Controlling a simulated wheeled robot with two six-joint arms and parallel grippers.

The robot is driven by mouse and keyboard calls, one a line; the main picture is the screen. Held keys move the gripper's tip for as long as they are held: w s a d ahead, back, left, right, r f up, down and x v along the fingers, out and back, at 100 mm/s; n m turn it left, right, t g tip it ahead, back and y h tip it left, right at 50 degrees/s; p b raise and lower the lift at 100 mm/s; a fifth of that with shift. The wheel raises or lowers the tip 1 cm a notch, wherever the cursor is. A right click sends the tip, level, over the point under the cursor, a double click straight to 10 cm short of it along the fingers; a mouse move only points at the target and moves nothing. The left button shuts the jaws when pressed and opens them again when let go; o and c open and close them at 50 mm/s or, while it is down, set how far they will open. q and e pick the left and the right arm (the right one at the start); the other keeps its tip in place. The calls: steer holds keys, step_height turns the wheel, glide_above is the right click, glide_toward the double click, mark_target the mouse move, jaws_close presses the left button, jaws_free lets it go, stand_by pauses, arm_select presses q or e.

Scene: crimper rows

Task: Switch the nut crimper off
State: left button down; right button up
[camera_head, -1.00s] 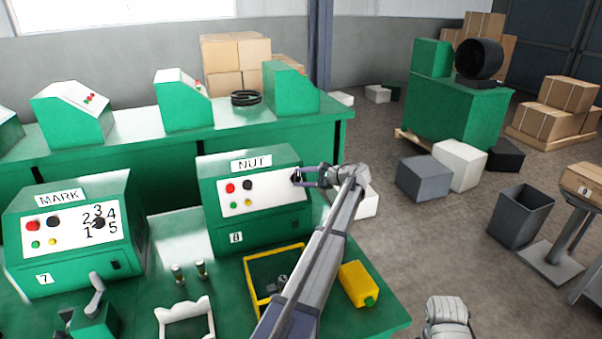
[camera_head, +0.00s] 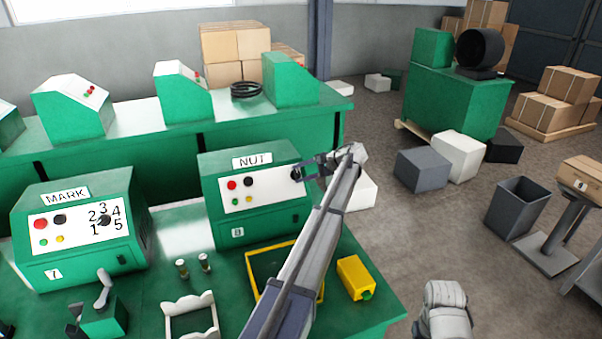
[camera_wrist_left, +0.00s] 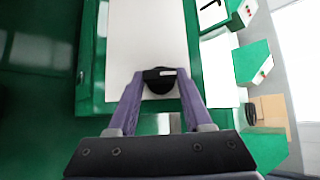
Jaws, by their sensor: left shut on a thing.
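The nut crimper (camera_head: 262,222) is a green machine on the front bench with a NUT label and a white panel (camera_head: 270,196). The panel carries a red and a black button, small green and yellow ones, and a black knob (camera_head: 296,174) at its right end. My left gripper (camera_head: 299,173) is shut on this knob. In the left wrist view, the knob (camera_wrist_left: 158,80) sits between the two purple fingertips (camera_wrist_left: 160,76) against the white panel. A short pale mark shows on the knob. The knob's setting is hard to read.
The MARK crimper (camera_head: 80,228) stands to the left. A white holder (camera_head: 190,318) stands at the bench front.

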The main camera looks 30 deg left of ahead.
arm_select(q)
steer(key=shift+c, duration=1.6)
jaws_free()
steer(key=shift+d+r, duration=0.1)
steer(key=p+v, duration=0.4)
steer(key=v, duration=0.3)
steer(key=shift+d, duration=0.2)
steer(key=shift+r, duration=0.1)
